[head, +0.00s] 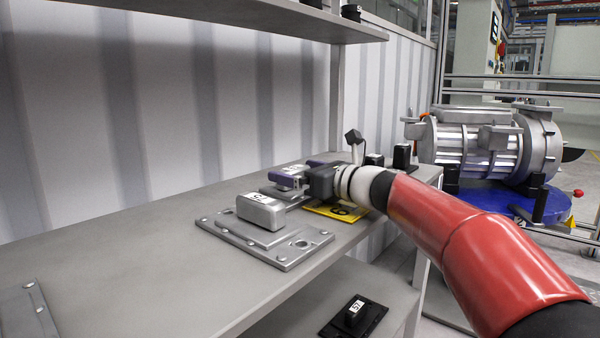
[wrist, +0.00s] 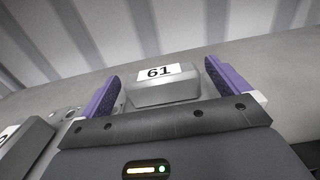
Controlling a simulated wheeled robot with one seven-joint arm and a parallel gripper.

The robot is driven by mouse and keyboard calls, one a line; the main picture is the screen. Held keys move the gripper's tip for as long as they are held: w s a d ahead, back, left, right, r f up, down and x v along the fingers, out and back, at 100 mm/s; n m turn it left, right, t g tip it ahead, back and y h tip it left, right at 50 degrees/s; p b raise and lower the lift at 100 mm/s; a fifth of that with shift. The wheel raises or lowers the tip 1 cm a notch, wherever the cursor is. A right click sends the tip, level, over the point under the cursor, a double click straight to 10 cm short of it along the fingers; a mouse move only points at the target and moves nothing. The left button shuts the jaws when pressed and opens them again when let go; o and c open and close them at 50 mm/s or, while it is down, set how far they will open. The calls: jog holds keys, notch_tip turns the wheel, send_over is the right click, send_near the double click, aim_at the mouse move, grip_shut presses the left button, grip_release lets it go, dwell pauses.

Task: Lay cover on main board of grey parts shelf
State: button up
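My gripper (head: 302,172) reaches over the grey parts shelf (head: 110,240) with purple fingers spread apart. In the wrist view, a grey block-shaped part labelled 61 (wrist: 165,92) lies between the open fingers (wrist: 165,90), with a narrow gap showing on each side. In the head view its label shows, but my gripper hides much of it. A similar grey block labelled 75 (head: 261,210) sits on a bolted metal plate (head: 285,255), nearer than my gripper. I cannot tell which part is the cover or which is the main board.
A yellow numbered plate (head: 340,211) lies under my wrist at the shelf edge. A black part labelled 57 (head: 354,314) is on the lower shelf. Small black parts (head: 402,156) stand at the far end. An upper shelf (head: 270,18) overhangs. A motor-like unit (head: 490,145) stands at right.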

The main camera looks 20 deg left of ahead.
jog(key=v, duration=1.2)
jog(key=shift+s, duration=0.1)
